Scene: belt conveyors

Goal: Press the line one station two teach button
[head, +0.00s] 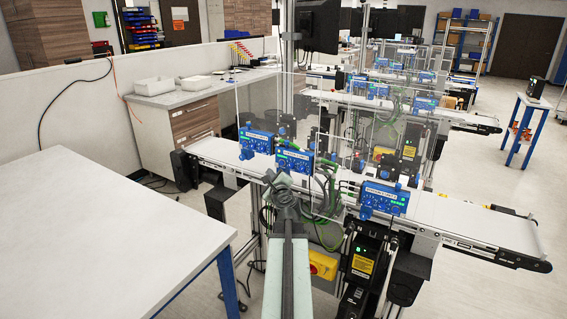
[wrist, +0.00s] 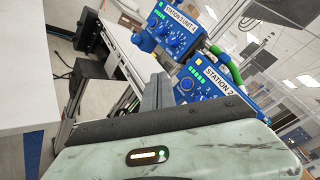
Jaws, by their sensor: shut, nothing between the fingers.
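On the nearest conveyor, the middle blue control box (head: 295,159) stands just beyond my gripper (head: 279,180). My gripper is shut and empty, pointing forward, with its tip near that box's lower left in the picture; I cannot tell if they touch. In the wrist view a blue box labelled STATION 2 (wrist: 208,78) sits right of centre, its lower part hidden by my arm.
Another blue box (head: 384,198) stands further right along the white conveyor belt (head: 460,220). A yellow switch box (head: 323,265) is mounted low beside my arm. A white table (head: 100,220) fills the left. Clear panels and green cables surround the stations.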

